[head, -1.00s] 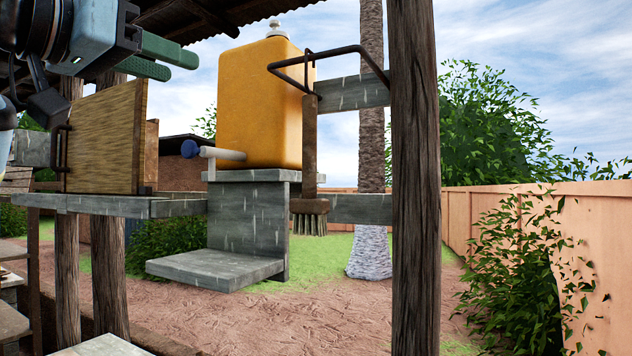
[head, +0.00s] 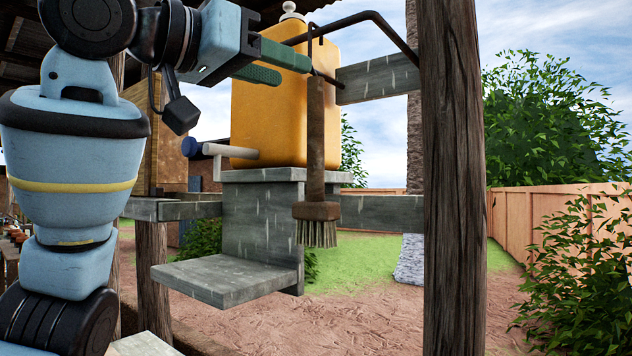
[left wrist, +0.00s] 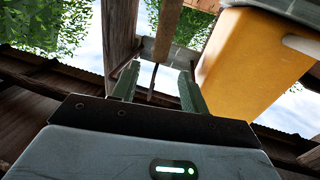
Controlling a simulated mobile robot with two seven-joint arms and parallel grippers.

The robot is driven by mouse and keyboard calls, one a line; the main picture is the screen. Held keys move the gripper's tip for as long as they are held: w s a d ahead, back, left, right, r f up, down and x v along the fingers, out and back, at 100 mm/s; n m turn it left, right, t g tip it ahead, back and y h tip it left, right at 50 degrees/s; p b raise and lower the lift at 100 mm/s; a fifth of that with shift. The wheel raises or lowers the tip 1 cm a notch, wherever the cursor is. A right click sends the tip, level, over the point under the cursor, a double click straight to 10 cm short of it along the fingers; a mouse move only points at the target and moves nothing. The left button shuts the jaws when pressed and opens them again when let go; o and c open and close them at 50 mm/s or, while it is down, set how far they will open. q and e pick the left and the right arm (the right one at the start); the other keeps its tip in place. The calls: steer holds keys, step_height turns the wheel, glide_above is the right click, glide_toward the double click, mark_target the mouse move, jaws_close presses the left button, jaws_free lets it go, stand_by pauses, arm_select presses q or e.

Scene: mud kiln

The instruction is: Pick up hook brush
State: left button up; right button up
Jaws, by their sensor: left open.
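The hook brush (head: 316,140) hangs upright from a dark metal bar (head: 362,18), bristles down, its wire hook over the bar. My left gripper (head: 294,69) is open, its green fingers pointing right at the top of the brush handle by the hook. In the left wrist view the brush handle (left wrist: 168,30) shows beyond the two fingers (left wrist: 158,88), and a thin dark rod, probably the hook, appears between them. I cannot tell whether the fingers touch the brush. My right gripper is out of view.
A wooden post (head: 452,180) stands to the right of the brush. A lower grey ledge (head: 225,278) sits below. Open space lies under the brush.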

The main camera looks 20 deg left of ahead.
mark_target(309, 77)
arm_select(q)
steer(key=shift+x, duration=3.4)
steer(key=shift+s, duration=0.1)
jaws_close()
